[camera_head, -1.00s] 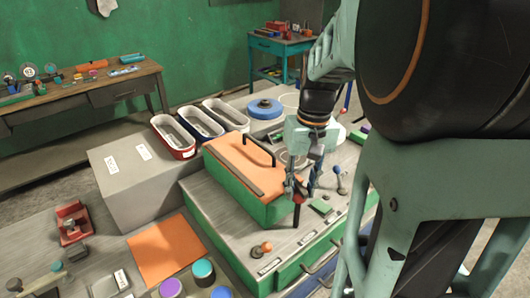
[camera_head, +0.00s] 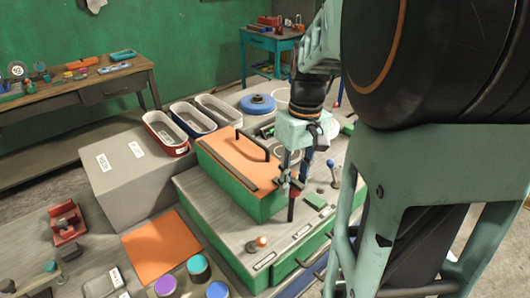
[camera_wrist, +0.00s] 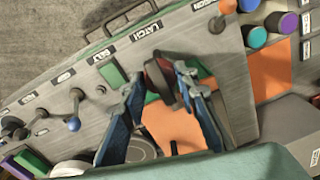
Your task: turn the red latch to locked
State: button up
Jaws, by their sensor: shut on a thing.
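The red latch (camera_wrist: 158,76) shows in the wrist view as a dark red and black handle beside the LATCH label (camera_wrist: 145,31). My gripper (camera_wrist: 160,74) has its two blue fingers on either side of it, shut on it. In the head view my gripper (camera_head: 292,188) points down at the front of the grey console (camera_head: 235,220). The latch's dark lower part (camera_head: 291,209) shows just below the fingertips, and the rest is mostly hidden by them. I cannot read the latch's exact angle against its marks.
A green box with an orange top (camera_head: 235,158) and black handle stands close behind my gripper. A blue-knobbed lever (camera_head: 331,164) is to the right, and an orange knob (camera_head: 261,241) is at the front left. Three trays (camera_head: 165,132) stand farther back.

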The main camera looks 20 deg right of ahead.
jog(key=o, duration=1.2)
jog(key=shift+c, duration=0.2)
notch_tip(320, 180, up, 12)
jog(key=shift+d, duration=0.35)
jog(key=shift+w, duration=0.1)
